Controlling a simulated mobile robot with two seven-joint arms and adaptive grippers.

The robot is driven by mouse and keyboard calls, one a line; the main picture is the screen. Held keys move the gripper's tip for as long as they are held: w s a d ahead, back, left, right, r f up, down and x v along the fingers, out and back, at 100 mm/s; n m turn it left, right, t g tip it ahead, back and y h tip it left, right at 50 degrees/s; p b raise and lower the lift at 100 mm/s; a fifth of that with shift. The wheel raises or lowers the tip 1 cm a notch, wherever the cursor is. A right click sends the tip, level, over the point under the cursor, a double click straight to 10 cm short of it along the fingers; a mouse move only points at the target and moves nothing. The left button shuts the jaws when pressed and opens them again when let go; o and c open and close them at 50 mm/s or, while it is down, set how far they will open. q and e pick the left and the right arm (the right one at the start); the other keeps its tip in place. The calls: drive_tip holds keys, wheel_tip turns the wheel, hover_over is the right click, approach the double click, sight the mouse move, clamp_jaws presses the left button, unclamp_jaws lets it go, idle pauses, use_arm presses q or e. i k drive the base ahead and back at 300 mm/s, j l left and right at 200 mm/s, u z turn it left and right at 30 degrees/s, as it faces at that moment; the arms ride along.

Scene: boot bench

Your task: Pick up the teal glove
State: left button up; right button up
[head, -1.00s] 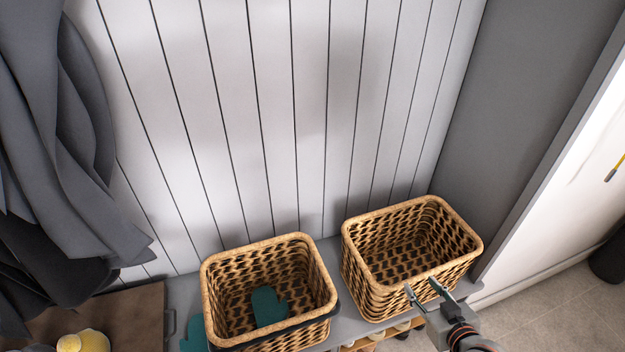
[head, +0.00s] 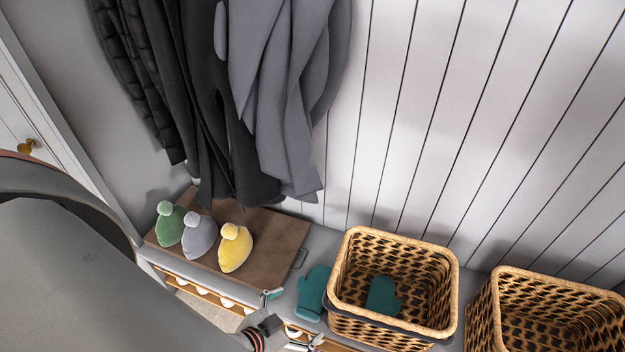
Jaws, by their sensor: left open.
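One teal glove (head: 313,293) lies on the grey bench (head: 318,240), between the brown board and the left wicker basket. A second teal glove (head: 383,296) lies inside that left basket (head: 394,238). My left gripper (head: 293,318) is open and empty at the bottom of the head view, at the bench's front side. Its fingers are apart, just left of and below the glove on the bench. I cannot tell whether it touches the bench edge. My right gripper is out of view.
Green (head: 170,226), grey (head: 197,238) and yellow (head: 236,249) bobble hats sit on the brown board (head: 275,240). A right wicker basket (head: 550,280) stands beside the left one. Dark coats (head: 255,90) hang above the board. A slatted shelf (head: 205,292) runs below.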

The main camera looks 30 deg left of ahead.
sight(310, 307)
drive_tip(key=k+j+u, duration=0.1)
drive_tip(key=u, duration=0.7)
drive_tip(key=j+z, duration=0.35)
drive_tip(key=k+j+z, duration=0.15)
drive_tip(key=j+z, duration=0.2)
drive_tip(key=k+j+z, duration=0.15)
drive_tip(key=j+z, duration=0.15)
